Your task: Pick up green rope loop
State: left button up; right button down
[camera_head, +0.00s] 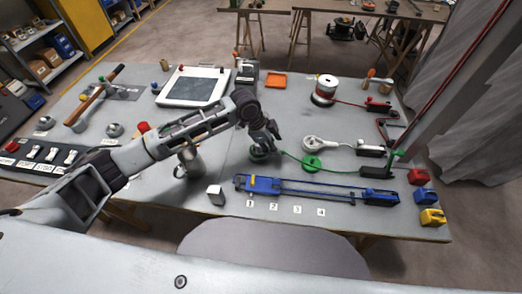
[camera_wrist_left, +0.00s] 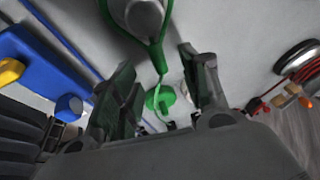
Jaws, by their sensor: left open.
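The green rope (camera_head: 289,155) runs over the table from a dark round piece under my left gripper, past a green disc (camera_head: 312,162), towards a green clamp-like piece (camera_head: 398,156) at the right. In the left wrist view the green rope loop (camera_wrist_left: 163,35) lies around a grey round post (camera_wrist_left: 144,16). Its two strands meet just beyond my fingertips. My left gripper (camera_head: 263,142) points down over this loop end. In the wrist view the left gripper (camera_wrist_left: 156,62) is open, with the rope and green disc (camera_wrist_left: 160,98) showing between its fingers. Contact cannot be told. My right gripper is not in view.
A blue rail device (camera_head: 310,189) lies just in front, with a white block (camera_head: 215,194) to its left. A white coil (camera_head: 322,142) and a spool with red line (camera_head: 325,90) stand behind the green rope. A framed panel (camera_head: 193,87) lies at back left.

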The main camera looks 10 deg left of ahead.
pick_arm(q)
jog(key=shift+x, duration=2.1)
grip_shut()
